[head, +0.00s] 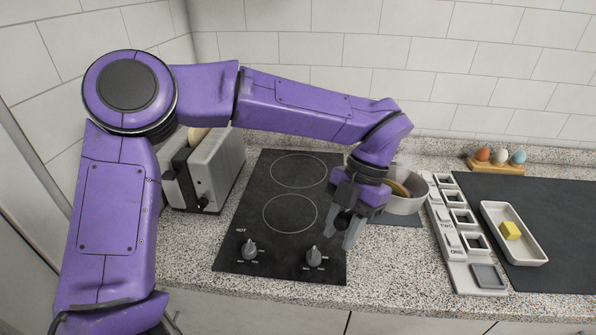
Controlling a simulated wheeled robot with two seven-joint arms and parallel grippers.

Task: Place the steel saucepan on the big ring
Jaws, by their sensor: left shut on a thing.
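The steel saucepan (408,205) is at the right of the hob, partly hidden behind my left wrist. My left gripper (352,233) points down over the right edge of the hob and is shut on the saucepan, at what looks like its dark handle; the grip itself is partly hidden. The black hob (252,205) has two outlined rings. The back ring (299,187) looks the bigger one, and the front ring (290,232) a little smaller. Both rings are bare. My right gripper is not in view.
A toaster (222,165) stands left of the hob. Two knobs (249,249) (314,257) are at the hob's front. Right of the saucepan are a slotted white rack (447,240), a white tray (494,225) with a yellow block, and several eggs (500,156) in a holder.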

